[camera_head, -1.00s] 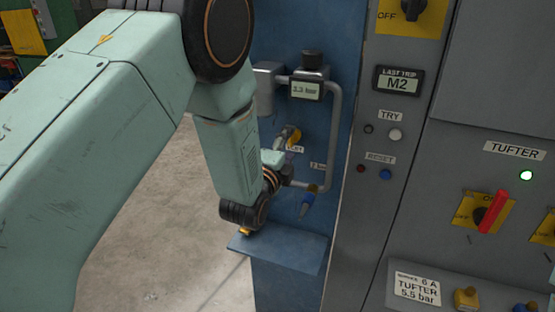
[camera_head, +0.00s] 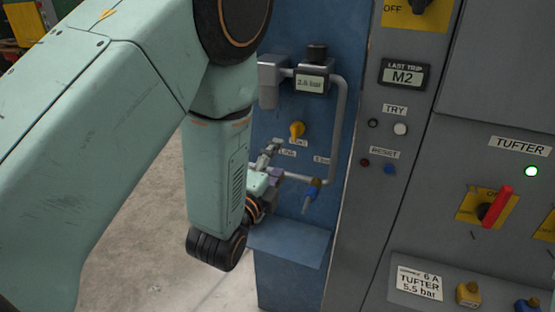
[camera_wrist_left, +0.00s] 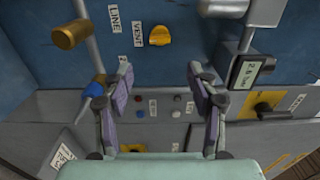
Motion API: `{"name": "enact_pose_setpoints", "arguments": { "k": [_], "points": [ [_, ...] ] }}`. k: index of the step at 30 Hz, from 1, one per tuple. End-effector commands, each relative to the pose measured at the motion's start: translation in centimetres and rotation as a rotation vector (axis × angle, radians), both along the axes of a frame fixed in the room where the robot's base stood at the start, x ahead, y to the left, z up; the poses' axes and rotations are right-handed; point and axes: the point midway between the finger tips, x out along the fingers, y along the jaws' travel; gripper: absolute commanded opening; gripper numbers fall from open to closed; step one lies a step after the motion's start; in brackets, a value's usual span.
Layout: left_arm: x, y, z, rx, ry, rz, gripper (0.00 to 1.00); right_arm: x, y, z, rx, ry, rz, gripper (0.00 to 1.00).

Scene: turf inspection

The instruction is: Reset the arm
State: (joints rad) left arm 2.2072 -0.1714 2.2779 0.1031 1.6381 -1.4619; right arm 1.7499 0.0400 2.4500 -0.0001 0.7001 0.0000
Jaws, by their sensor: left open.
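My left arm comes in from the left in the head view. Its gripper (camera_head: 268,168) is open, in front of the blue panel (camera_head: 275,215), below and left of a yellow knob (camera_head: 297,131). In the left wrist view, the two padded fingers (camera_wrist_left: 159,78) stand apart with nothing between them. The yellow knob (camera_wrist_left: 159,35) shows beyond them, next to a VENT label (camera_wrist_left: 138,33). A gauge (camera_head: 311,83) above the knob reads about 2.8 bar. My right gripper is not in view.
A blue ledge (camera_head: 290,243) juts out below. The grey cabinet on the right carries a RESET button (camera_head: 390,169), a red TUFTER switch (camera_head: 496,207) and a lit lamp (camera_head: 531,171).

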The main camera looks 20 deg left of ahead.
Motion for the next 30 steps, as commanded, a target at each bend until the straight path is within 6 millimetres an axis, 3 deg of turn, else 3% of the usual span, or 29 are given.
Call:
{"name": "enact_pose_setpoints", "arguments": {
  "k": [6, 10, 14, 17, 23, 30],
  "points": [
    [0.0, 0.0, 0.0, -0.02, 0.002, 0.0, 0.58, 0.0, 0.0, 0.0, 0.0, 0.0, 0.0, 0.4],
    [0.0, 0.1, -1.3, -0.163, 0.065, 0.009, 0.58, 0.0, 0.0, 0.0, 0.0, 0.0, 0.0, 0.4],
    [-1.0, 0.4, -4.9, -0.417, 0.232, 0.059, 0.58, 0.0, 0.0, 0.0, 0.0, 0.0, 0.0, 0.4],
    [-3.0, 1.0, -9.1, -0.625, 0.39, 0.149, 0.58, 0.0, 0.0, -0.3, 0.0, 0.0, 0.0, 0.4],
    [-10.5, 2.2, -19.4, -0.997, 0.718, 0.46, 0.58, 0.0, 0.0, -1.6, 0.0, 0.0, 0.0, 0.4],
    [-22.9, 3.1, -29.2, -1.242, 1.009, 0.931, 0.58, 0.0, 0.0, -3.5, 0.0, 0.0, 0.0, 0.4]
  ]
}}
